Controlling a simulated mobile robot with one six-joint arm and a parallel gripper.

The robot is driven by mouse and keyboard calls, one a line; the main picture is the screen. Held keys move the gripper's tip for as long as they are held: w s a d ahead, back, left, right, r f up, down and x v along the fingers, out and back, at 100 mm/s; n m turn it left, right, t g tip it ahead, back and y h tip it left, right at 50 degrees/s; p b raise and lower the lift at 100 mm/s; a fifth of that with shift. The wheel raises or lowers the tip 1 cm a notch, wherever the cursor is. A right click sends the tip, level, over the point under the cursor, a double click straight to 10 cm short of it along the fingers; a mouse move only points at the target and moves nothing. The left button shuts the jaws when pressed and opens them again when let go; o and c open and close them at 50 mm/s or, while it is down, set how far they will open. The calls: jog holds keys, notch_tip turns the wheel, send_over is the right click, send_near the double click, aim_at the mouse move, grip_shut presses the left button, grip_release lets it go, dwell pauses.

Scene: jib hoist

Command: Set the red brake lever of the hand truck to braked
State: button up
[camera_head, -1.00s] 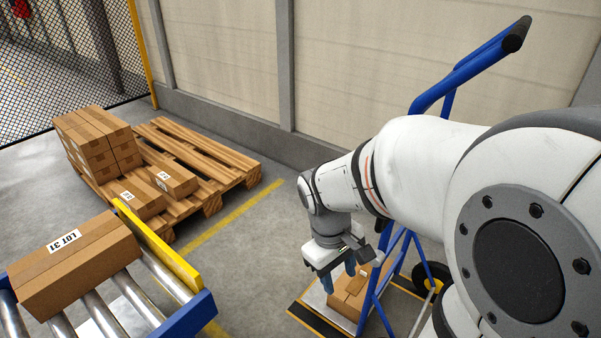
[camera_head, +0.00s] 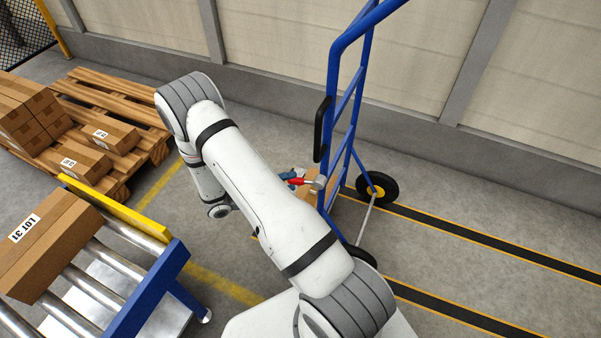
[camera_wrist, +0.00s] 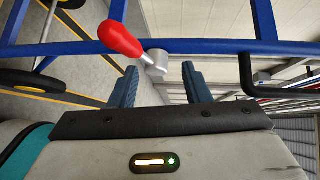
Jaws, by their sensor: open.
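The blue hand truck (camera_head: 349,110) stands upright right of centre in the head view. Its red brake lever (camera_head: 298,181) sits low on the frame, with a grey hub (camera_head: 318,183) at its base. In the wrist view the red knob (camera_wrist: 122,38) points up and left from the grey hub (camera_wrist: 157,62) on a blue rail (camera_wrist: 90,47). My gripper (camera_wrist: 158,88) is open, with one blue finger on each side of the hub and lever rod. It does not visibly hold the lever. In the head view my arm hides most of the gripper.
A roller conveyor (camera_head: 171,290) with a LOT 31 box (camera_head: 48,245) stands at lower left. A wooden pallet (camera_head: 120,95) with several boxes lies behind it. The hand truck's wheel (camera_head: 377,187) rests on the floor. Floor to the right is clear, with dark striped lines.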

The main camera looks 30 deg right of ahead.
aim_at(295, 183)
jog(key=f+n+t, duration=0.1)
jog(key=n, duration=0.1)
jog(key=f+n+t, duration=0.1)
jog(key=n, duration=0.1)
jog(key=w+f+n+t+h+p, duration=0.1)
jog(key=f+n, duration=0.1)
jog(key=shift+a+f, duration=0.1)
jog(key=shift+a, duration=0.25)
jog(key=shift+d+f+n, duration=0.15)
jog(key=shift+n, duration=0.15)
jog(key=w+d, duration=0.1)
jog(key=d, duration=0.6)
jog(key=shift+d+t, duration=0.2)
jog(key=shift+t, duration=0.1)
jog(key=shift+w, duration=0.1)
jog(key=shift+c, duration=0.5)
grip_shut()
